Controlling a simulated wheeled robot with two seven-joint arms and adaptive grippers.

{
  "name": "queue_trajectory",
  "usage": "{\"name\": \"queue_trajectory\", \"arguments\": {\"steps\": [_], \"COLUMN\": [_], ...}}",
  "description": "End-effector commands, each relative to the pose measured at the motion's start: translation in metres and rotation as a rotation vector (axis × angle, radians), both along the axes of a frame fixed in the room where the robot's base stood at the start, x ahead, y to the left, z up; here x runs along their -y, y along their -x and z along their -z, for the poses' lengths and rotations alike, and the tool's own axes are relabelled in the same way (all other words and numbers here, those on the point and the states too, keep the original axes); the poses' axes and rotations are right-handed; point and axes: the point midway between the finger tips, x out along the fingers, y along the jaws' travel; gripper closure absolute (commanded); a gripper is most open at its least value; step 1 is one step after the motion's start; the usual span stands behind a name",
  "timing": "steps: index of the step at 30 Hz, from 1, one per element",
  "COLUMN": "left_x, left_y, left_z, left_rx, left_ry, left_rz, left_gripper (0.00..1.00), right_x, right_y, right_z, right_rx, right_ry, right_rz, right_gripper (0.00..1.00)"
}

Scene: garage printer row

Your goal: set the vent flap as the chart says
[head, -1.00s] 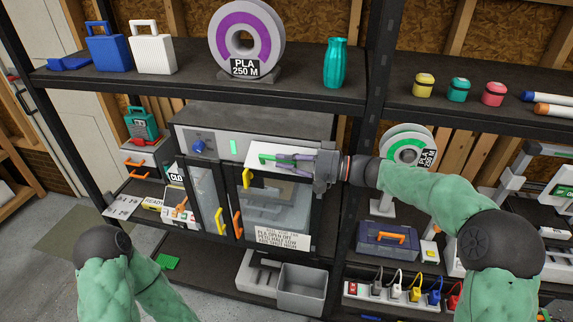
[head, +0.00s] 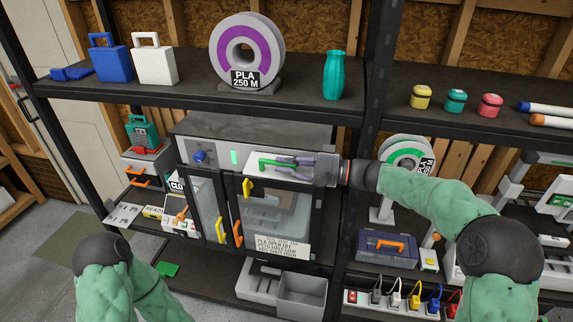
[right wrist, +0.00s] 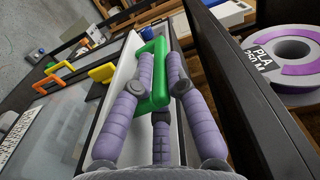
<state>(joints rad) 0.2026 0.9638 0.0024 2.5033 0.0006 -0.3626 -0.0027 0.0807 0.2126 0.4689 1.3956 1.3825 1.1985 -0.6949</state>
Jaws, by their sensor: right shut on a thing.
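The vent flap (head: 252,156) is a pale panel with a green handle, along the top front of the grey printer enclosure (head: 240,127). My right gripper (head: 279,162) comes in from the right and is shut on the green handle (right wrist: 157,62), its purple fingers on either side of it in the right wrist view. How far the flap stands open is hard to tell. The chart (head: 282,247) is a white card low on the right door, with lines for PLA, PETG and a third; its small print is blurred. My left arm shows at lower left, its gripper out of frame.
A purple spool marked PLA 250 M (head: 278,58) stands on the shelf above the enclosure. Yellow (head: 248,188) and orange (head: 238,233) handles stick out from the doors below the flap. A black shelf post (head: 371,140) stands close to my right wrist.

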Motion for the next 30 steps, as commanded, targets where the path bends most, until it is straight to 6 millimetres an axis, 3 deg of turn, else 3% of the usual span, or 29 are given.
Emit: {"name": "queue_trajectory", "arguments": {"steps": [1, 2, 3, 4, 17, 30], "left_x": [0.0, 0.0, 0.0, 0.0, 0.0, 0.0], "left_y": [0.0, 0.0, 0.0, 0.0, 0.0, 0.0], "left_z": [0.0, 0.0, 0.0, 0.0, 0.0, 0.0], "left_rx": [0.0, 0.0, 0.0, 0.0, 0.0, 0.0], "left_ry": [0.0, 0.0, 0.0, 0.0, 0.0, 0.0], "left_rz": [0.0, 0.0, 0.0, 0.0, 0.0, 0.0], "left_gripper": [0.56, 0.56, 0.56, 0.56, 0.56, 0.56], "right_x": [0.003, 0.003, 0.003, 0.003, 0.009, 0.085], "right_y": [-0.002, -0.002, -0.002, -0.002, 0.001, 0.024], "right_z": [-0.006, -0.006, -0.007, -0.007, -0.003, -0.003], "right_rx": [0.011, 0.011, 0.012, 0.012, 0.007, 0.007], "right_ry": [-0.003, -0.004, -0.003, -0.003, -0.002, -0.002], "right_rz": [0.009, 0.01, 0.01, 0.01, 0.005, 0.01], "right_gripper": [1.0, 0.79, 0.68, 0.64, 0.64, 0.64]}}
